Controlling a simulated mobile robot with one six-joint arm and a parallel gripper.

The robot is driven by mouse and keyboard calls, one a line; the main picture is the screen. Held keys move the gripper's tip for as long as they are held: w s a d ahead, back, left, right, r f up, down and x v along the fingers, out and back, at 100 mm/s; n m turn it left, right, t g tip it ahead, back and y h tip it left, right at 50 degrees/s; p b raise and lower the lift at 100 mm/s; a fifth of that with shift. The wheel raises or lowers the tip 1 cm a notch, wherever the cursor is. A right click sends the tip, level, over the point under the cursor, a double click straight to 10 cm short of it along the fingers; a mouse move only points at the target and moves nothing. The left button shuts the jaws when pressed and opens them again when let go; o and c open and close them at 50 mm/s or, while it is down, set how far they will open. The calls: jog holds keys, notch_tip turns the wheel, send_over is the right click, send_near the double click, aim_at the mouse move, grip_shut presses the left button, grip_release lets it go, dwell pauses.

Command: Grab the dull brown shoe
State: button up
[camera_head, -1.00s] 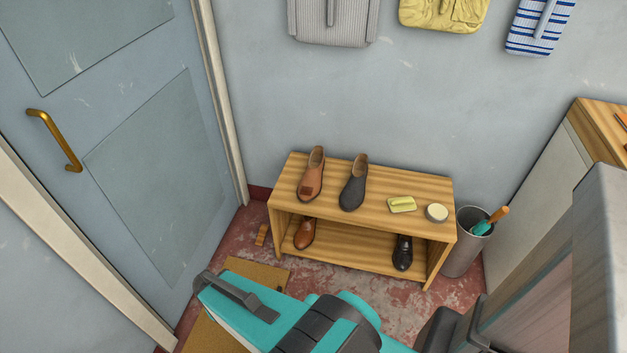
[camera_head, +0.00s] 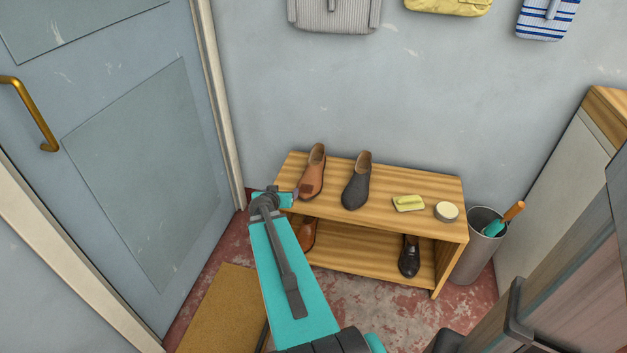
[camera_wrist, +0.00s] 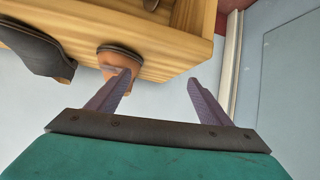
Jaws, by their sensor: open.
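A dull brown shoe (camera_head: 314,172) stands on the left part of the wooden rack's top, with a darker patch near its toe. In the wrist view the brown shoe's toe end (camera_wrist: 117,56) shows at the rack's edge, partly behind the left finger. My gripper (camera_wrist: 160,76) is open and empty. Its left finger overlaps the toe in the picture; whether they touch I cannot tell. The right finger is off to the side, clear of the shoe. In the head view my arm reaches to the rack's left end, close to the toe.
A dark grey shoe (camera_head: 356,182) stands just right of the brown one on the rack (camera_head: 390,182). A sponge (camera_head: 408,203) and a round tin (camera_head: 446,211) lie further right. Below are a shinier brown shoe (camera_head: 307,234), partly hidden by my arm, and a black shoe (camera_head: 409,257). A bin (camera_head: 478,250) stands right.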

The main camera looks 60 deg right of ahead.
jog(key=s+d+r+b, duration=0.1)
jog(key=d, duration=0.2)
jog(key=s+d+r+m+h+b, duration=0.1)
jog(key=s+d+r, duration=0.1)
jog(key=d, duration=0.1)
jog(key=s+d+r+h+b, duration=0.1)
jog(key=s+d, duration=0.1)
jog(key=d, duration=0.1)
jog(key=shift+s+d+r+m, duration=0.15)
jog(key=shift+d+r+m, duration=0.1)
jog(key=shift+d+m, duration=0.1)
jog(key=shift+s+d+r, duration=0.25)
jog(key=shift+d, duration=0.05)
send_near(316, 161)
jog(key=shift+s+d+r, duration=0.4)
jog(key=shift+s+r, duration=0.05)
jog(key=shift+s, duration=0.05)
jog(key=shift+d+p, duration=0.1)
jog(key=shift+p, duration=0.2)
jog(key=shift+w+x, duration=0.15)
jog(key=shift+x, duration=0.65)
jog(key=shift+w+x, duration=0.15)
jog(key=shift+x, duration=1.5)
